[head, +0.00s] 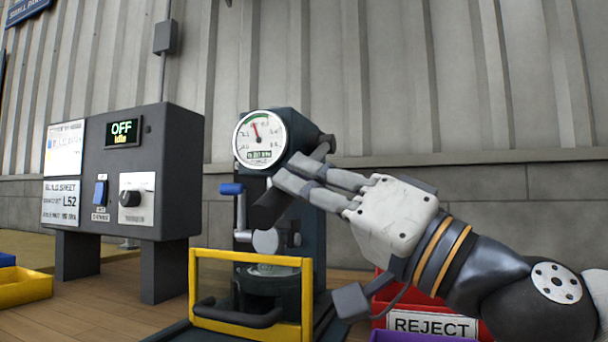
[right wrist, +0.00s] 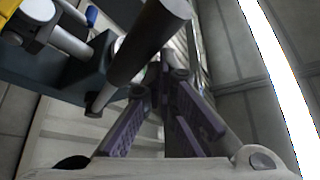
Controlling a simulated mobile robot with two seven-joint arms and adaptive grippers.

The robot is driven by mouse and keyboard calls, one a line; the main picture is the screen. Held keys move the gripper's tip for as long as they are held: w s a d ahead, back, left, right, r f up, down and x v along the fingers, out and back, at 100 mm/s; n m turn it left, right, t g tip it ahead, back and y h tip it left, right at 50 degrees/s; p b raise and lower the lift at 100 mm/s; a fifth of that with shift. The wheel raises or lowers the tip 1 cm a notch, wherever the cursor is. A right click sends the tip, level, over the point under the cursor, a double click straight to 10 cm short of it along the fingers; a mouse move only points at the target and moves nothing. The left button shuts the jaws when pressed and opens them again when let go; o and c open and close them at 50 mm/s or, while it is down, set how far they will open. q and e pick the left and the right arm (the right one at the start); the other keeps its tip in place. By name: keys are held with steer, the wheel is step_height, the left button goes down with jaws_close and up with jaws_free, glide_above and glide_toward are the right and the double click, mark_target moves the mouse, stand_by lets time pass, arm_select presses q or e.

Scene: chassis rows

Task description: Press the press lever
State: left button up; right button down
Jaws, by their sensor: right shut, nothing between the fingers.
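The press (head: 300,225) is a dark column with a round white gauge (head: 260,138) on its top. The press lever shows as a thick dark cylindrical grip (head: 268,207) in front of the column. It also shows large in the right wrist view (right wrist: 150,42), crossing the upper middle. My right gripper (head: 289,174) is shut and empty, coming from the right. Its fingertips are close to the lever grip; I cannot tell whether they touch. The fingers also show in the right wrist view (right wrist: 165,100). They hide part of the lever's arm. My left gripper is not in view.
A yellow-framed guard (head: 307,290) with a black handle stands at the press's front. A blue-tipped crank (head: 232,188) is on its left side. A control box (head: 170,165) reading OFF stands left. A red REJECT bin (head: 380,312) sits below my right arm.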

stand_by(0.4)
step_height(320, 180, up, 10)
stand_by(0.4)
stand_by(0.3)
